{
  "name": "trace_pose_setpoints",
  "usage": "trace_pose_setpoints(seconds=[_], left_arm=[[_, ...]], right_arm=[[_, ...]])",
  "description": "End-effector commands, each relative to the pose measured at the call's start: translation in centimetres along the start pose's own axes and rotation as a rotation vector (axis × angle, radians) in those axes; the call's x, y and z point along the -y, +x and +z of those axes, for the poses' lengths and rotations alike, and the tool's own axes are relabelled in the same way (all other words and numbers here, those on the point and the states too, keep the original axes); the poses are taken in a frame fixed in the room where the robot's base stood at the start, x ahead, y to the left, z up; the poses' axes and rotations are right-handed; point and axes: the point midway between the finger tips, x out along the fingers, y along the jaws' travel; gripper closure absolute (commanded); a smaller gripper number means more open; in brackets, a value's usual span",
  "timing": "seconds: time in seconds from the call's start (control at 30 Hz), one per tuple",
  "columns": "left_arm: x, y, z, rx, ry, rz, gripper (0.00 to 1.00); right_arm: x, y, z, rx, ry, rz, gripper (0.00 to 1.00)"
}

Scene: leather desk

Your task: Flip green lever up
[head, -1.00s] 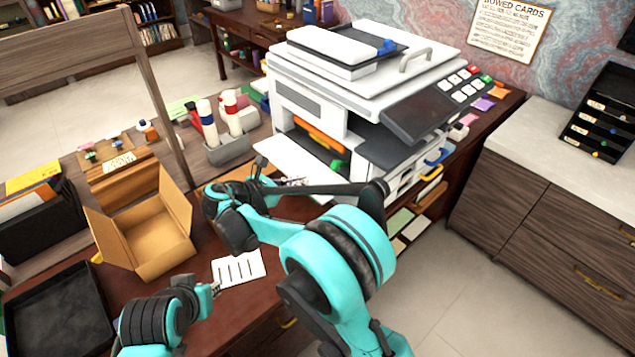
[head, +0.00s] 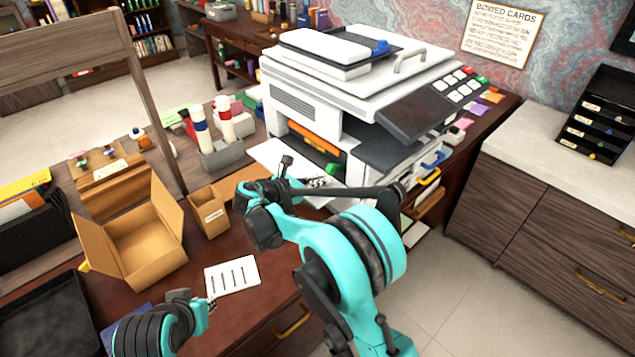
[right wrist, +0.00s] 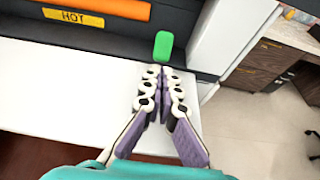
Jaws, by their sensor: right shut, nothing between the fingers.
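The green lever (right wrist: 163,46) shows in the right wrist view as a rounded green tab against the dark inside of the white printer (head: 345,105). In the head view a bit of green (head: 335,167) shows low in the printer's opening. My right gripper (head: 320,182) reaches over the printer's white open flap. In the right wrist view its fingers (right wrist: 161,72) are together and empty, with their tips just short of the lever's lower end. I cannot tell whether they touch it. My left gripper (head: 211,302) is low at the left, over the desk; its jaws are too small to read.
An orange bar (right wrist: 110,6) and a yellow HOT label (right wrist: 73,17) sit in the opening, left of the lever. The white flap (right wrist: 65,85) lies below the fingers. An open cardboard box (head: 140,245), a small carton (head: 210,215) and a lined paper (head: 232,276) occupy the desk.

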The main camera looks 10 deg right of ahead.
Motion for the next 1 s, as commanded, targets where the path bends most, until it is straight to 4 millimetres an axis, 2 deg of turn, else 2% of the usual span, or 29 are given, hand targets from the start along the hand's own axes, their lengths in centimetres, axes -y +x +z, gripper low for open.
trace_pose_setpoints(seconds=[0.77,1.0], left_arm=[[0.0,-1.7,-1.2,0.0,0.0,0.0,0.81],[0.0,-3.2,-2.3,0.0,0.0,0.0,0.81]], right_arm=[[0.0,-0.3,1.1,-0.099,-0.001,0.0,1.0],[0.0,-0.4,2.3,-0.182,0.001,-0.001,1.0]])
